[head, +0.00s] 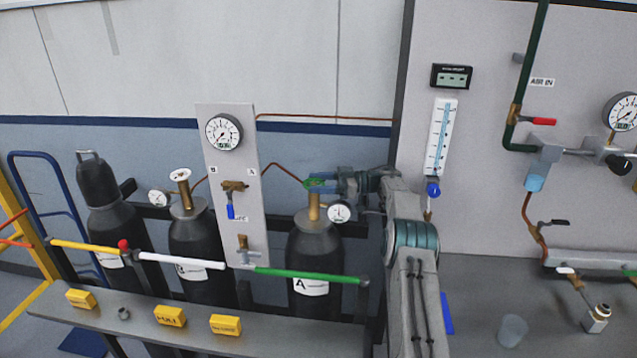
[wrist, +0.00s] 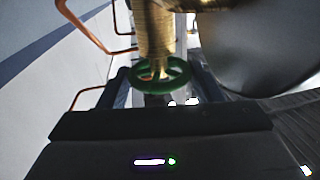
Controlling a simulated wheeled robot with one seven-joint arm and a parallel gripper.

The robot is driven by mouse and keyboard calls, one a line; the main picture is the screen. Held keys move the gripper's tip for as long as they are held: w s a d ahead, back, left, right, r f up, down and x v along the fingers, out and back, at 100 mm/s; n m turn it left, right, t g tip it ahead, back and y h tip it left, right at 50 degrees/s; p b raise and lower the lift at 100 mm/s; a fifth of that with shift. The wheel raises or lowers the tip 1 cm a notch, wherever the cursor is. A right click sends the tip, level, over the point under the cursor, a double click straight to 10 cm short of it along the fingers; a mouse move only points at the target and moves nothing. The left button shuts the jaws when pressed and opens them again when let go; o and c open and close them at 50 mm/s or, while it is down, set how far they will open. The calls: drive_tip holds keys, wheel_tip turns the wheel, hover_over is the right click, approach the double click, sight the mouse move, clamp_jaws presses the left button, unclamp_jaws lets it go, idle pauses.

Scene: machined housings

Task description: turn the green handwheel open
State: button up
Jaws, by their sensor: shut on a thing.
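The green handwheel (head: 316,183) sits on top of the brass valve (head: 314,206) of the black cylinder marked A (head: 314,248). In the wrist view the green handwheel (wrist: 160,77) shows as a ring on the brass valve stem (wrist: 155,35), between the two dark fingers of my gripper (wrist: 158,80). My gripper (head: 322,183) reaches the wheel from the right in the head view and is shut on it. The fingertips are small in the head view, and the exact contact on the rim is partly hidden.
A round gauge (head: 339,211) sits beside the valve, close under my gripper. A copper pipe (head: 287,171) runs from the valve to the grey panel (head: 232,135). A second cylinder with a white handwheel (head: 181,175) stands to the left. A green-white-yellow rail (head: 312,275) crosses in front.

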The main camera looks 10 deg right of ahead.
sight(322, 182)
drive_tip(key=shift+w+d+r+n+g, duration=0.1)
drive_tip(key=shift+d+r+n+g, duration=0.05)
drive_tip(key=shift+r+n+g, duration=0.3)
drive_tip(key=shift+f, duration=0.25)
drive_tip(key=o, duration=1)
drive_tip(key=shift+g, duration=0.35)
drive_tip(key=shift+f, duration=0.15)
wheel_tip(322, 182, up, 4)
drive_tip(key=shift+f, duration=0.15)
drive_tip(key=shift+s+d+b, duration=0.2)
drive_tip(key=shift+b, duration=0.6)
drive_tip(key=s+d+r+b, duration=0.1)
drive_tip(key=s+d+r, duration=0.1)
drive_tip(key=d, duration=0.1)
drive_tip(key=s+d+r, duration=0.2)
drive_tip(key=d+r, duration=0.1)
drive_tip(key=s+d+r+b, duration=0.1)
drive_tip(key=s+d+r, duration=0.1)
drive_tip(key=d, duration=0.1)
drive_tip(key=shift+d+r+b, duration=0.15)
drive_tip(key=shift+r+b, duration=0.05)
drive_tip(key=shift+b, duration=0.15)
